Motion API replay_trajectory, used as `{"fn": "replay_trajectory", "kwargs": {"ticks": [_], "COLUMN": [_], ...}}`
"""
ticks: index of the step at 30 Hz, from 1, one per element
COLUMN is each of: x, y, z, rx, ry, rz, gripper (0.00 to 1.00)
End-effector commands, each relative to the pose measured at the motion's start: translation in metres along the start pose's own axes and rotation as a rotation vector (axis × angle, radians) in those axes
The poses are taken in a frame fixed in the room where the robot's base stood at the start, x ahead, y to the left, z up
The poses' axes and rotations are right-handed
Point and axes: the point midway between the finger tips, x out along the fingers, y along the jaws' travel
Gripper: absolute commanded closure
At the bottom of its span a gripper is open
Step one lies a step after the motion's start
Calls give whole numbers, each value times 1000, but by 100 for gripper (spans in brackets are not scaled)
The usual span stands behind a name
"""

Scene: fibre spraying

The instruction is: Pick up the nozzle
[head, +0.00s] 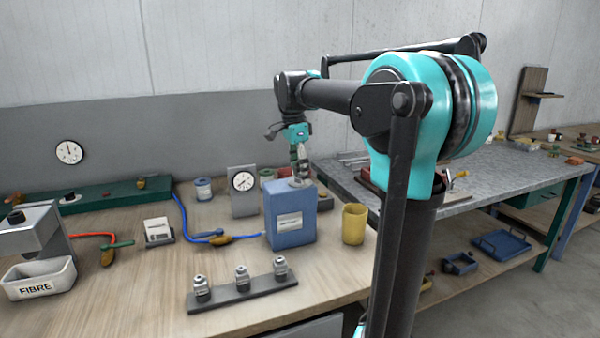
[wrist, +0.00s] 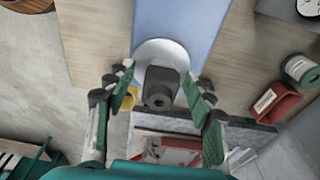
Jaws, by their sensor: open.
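A dark grey block with a round hole (wrist: 160,86), which looks like the nozzle, sits on a white round plate (wrist: 148,52) on top of the blue box (head: 290,219). The blue box also shows in the wrist view (wrist: 180,18). My gripper (wrist: 157,80) is open, with one finger on each side of the grey block and a gap on both sides. In the head view my gripper (head: 300,168) points down just above the box top and largely hides the block.
A yellow cup (head: 354,224) stands right of the box, and a dial gauge (head: 243,182) stands behind it. A rack with three small bottles (head: 243,293) lies in front. A white FIBRE tray (head: 40,279) is at the far left.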

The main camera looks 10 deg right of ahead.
Motion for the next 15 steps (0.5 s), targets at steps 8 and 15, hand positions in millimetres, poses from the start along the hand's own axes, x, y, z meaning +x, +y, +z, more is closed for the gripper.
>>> {"fn": "replay_trajectory", "kwargs": {"ticks": [8, 15], "x": [0, 0], "y": [0, 0], "z": [0, 0], "rx": [0, 0], "ry": [0, 0], "rz": [0, 0], "gripper": [60, 90]}}
